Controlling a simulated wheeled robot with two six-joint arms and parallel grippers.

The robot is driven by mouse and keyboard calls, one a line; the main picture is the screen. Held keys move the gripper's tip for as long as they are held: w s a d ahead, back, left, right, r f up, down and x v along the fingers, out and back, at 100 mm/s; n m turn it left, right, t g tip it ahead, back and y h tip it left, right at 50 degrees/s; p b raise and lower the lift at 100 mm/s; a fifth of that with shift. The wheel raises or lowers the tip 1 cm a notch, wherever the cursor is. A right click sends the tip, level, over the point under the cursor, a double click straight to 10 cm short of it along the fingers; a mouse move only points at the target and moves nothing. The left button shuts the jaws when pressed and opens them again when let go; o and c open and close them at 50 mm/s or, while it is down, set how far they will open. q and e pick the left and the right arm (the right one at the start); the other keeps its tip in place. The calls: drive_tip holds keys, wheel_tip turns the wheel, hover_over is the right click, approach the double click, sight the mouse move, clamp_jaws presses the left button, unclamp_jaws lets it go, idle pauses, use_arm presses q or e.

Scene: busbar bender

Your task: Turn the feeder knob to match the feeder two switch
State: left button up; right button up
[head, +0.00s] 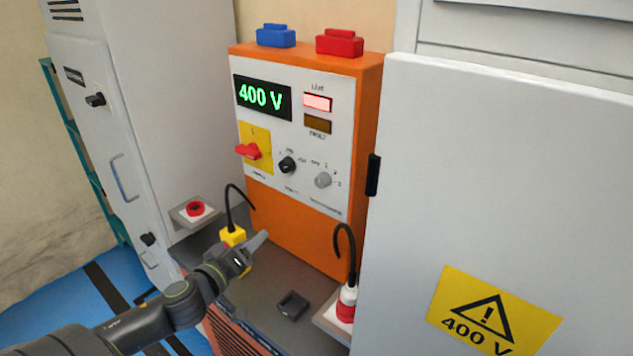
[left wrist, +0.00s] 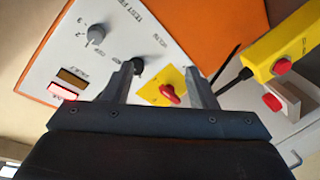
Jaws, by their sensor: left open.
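An orange-sided test unit (head: 296,230) has a pale panel. A grey knob (head: 323,180) with small numbers around it sits lower right on the panel; it also shows upper left in the left wrist view (left wrist: 96,34). A black knob (head: 287,165) and a red rotary handle (head: 250,151) on a yellow plate are left of it. No feeder two switch can be identified by its label. My left gripper (head: 257,244) is open and empty, in front of and below the panel. In the left wrist view its fingers (left wrist: 160,85) frame the black knob and yellow plate. My right gripper is not in view.
The display (head: 262,96) reads 400 V and the lit lamp (head: 318,102) is pinkish. A yellow box (head: 232,236) with a cable is close behind my left gripper. A white cabinet door (head: 500,170) stands right, a grey cabinet (head: 95,140) with a black knob (head: 95,99) left.

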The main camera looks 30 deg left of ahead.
use_arm(q)
drive_tip(key=d+r+t+h, duration=0.1)
drive_tip(key=d+r+h, duration=0.25)
drive_tip(key=r, duration=0.35)
approach(319, 184)
drive_tip(key=shift+t, duration=0.3)
drive_tip(key=w, duration=0.6)
drive_tip(key=w+b, duration=0.1)
drive_tip(key=w, duration=0.2)
drive_tip(key=shift+w+d+f, duration=0.1)
drive_tip(key=shift+d+f, duration=0.05)
drive_tip(key=shift+d, duration=0.15)
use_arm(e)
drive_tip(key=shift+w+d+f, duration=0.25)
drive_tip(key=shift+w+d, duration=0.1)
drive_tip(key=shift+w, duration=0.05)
use_arm(q)
drive_tip(key=c, duration=1)
